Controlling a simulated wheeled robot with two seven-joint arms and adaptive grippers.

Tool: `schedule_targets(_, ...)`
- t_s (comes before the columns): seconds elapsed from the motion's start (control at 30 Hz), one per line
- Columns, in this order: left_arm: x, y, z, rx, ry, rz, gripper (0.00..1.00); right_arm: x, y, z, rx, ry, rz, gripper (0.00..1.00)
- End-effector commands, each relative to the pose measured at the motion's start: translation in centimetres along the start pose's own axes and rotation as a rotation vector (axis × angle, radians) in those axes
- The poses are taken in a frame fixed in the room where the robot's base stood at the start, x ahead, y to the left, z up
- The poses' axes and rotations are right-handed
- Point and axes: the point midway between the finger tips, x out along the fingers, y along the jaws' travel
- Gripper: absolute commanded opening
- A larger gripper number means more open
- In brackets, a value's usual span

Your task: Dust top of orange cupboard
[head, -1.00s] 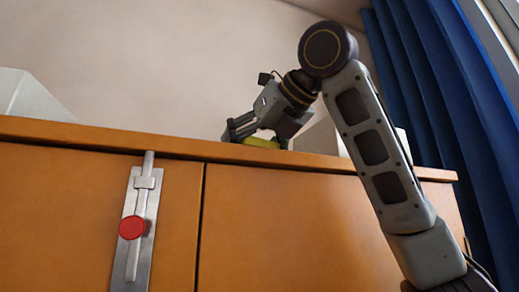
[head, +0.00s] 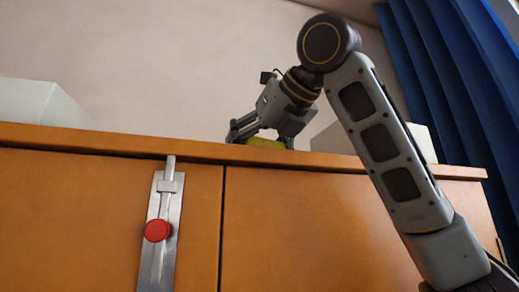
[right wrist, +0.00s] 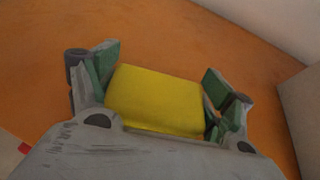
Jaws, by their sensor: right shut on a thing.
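The orange cupboard (head: 300,225) fills the lower part of the head view, seen from below its top edge. Its orange top (right wrist: 160,35) shows in the right wrist view. My right gripper (head: 245,132) reaches over the top edge from the right. In the right wrist view my right gripper (right wrist: 160,95) is shut on a yellow block-like duster or sponge (right wrist: 155,98), with green finger pads at its two sides. The yellow thing (head: 265,143) shows only partly above the edge in the head view. Whether it touches the top I cannot tell. My left gripper is not in view.
A white box (head: 40,102) stands on the top at the left. Another pale box (head: 335,140) stands behind my right arm and shows in the right wrist view (right wrist: 303,115). A metal latch with a red knob (head: 158,230) is on the front. Blue curtains (head: 440,80) hang at the right.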

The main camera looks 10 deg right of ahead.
Motion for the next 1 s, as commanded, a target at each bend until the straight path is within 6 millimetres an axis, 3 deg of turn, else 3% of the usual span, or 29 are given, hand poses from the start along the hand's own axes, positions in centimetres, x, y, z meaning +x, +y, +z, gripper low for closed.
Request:
schedule_targets(0.6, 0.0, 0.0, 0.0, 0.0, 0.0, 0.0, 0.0, 0.8, 3.3, 0.1, -0.002, 0.0, 0.001, 0.55)
schedule_targets(1.0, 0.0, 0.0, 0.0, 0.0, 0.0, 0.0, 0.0, 1.0, 3.6, 0.1, -0.002, 0.003, 0.001, 0.55)
